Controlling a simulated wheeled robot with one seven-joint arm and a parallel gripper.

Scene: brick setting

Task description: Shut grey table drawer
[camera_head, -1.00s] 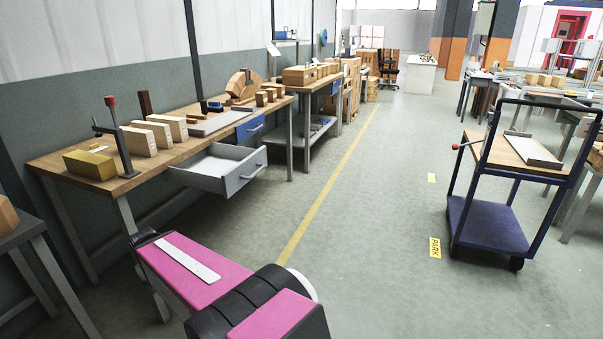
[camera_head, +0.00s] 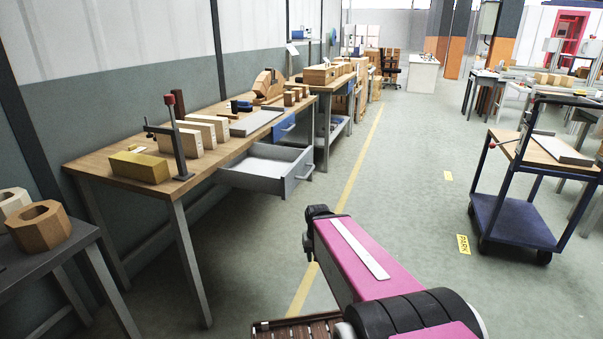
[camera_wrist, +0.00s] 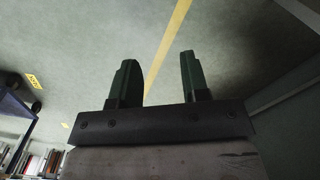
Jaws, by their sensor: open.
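The grey table drawer (camera_head: 262,180) is pulled out from under the wooden-topped workbench (camera_head: 110,172), left of centre in the head view. Its inside looks empty, and its front with a handle (camera_head: 301,172) faces right, over the aisle. My gripper (camera_wrist: 158,80) shows in the wrist view with its two dark fingers apart and nothing between them, above the grey floor. In the head view my pink arm is low in front of the drawer, and the gripper itself cannot be made out there. The drawer does not clearly show in the wrist view.
A blue drawer (camera_head: 284,127) sits closed beyond the grey one. Wooden blocks and a clamp (camera_head: 177,140) stand on the bench. A dark table with wooden rings (camera_head: 40,226) is at the left. A blue trolley (camera_head: 512,222) stands right; the aisle between is clear.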

